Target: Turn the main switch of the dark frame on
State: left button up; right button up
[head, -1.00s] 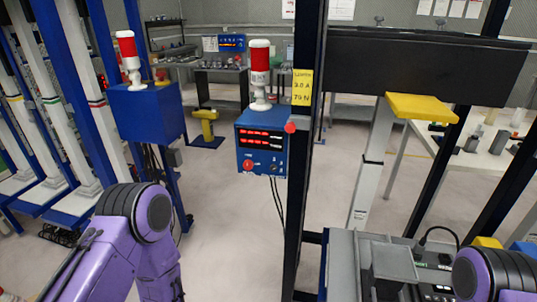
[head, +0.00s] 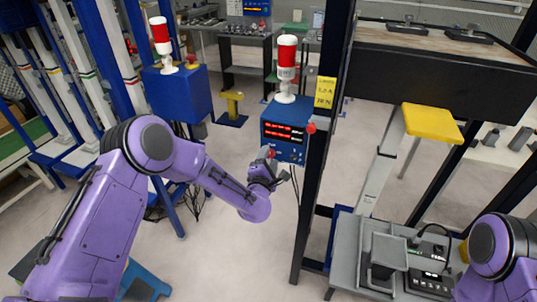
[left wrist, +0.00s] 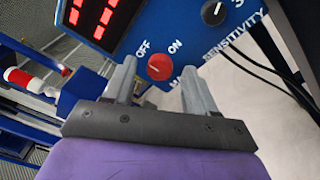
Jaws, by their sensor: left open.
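The dark frame (head: 318,130) is a black upright with a blue control box (head: 268,131) on its left side. In the left wrist view, the box's round red knob (left wrist: 159,67) sits below the OFF and ON labels; which one it points to is too small to tell. My left gripper (head: 272,168) is at the box's lower left, in front of the knob. In the left wrist view, its two fingers (left wrist: 160,80) are apart with the knob between their tips; contact cannot be told. My right gripper is out of view.
A red and white beacon (head: 286,68) stands on the box, and a red button (head: 311,127) sits on the upright. Dark cables hang below the box. Another blue box (head: 178,94) with a beacon stands left. A grey bench (head: 345,258) is at lower right.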

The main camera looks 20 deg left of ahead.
pick_arm(q)
jog(key=shift+w, duration=0.25)
grip_shut()
jog(key=c, duration=1.1)
grip_release()
jog(key=shift+f, duration=0.1)
jog(key=shift+o, duration=0.2)
jog(key=m+b, duration=0.2)
jog(key=b, duration=0.1)
jog(key=shift+f+m, duration=0.2)
jog(key=shift+m, duration=0.2)
jog(key=m+t+b, duration=0.1)
jog(key=m+b, duration=0.3)
jog(key=m, duration=0.1)
jog(key=shift+m+h, duration=0.3)
jog(key=shift+m, duration=0.1)
jog(key=m+h+b, duration=0.1)
jog(key=m+b, duration=0.2)
jog(key=m, duration=0.3)
jog(key=shift+a, duration=0.1)
jog(key=shift+m+h+b, duration=0.3)
jog(key=shift+m+b, duration=0.7)
jog(key=shift+m, duration=1.2)
jog(key=shift+a+m, duration=0.1)
jog(key=shift+m, duration=0.2)
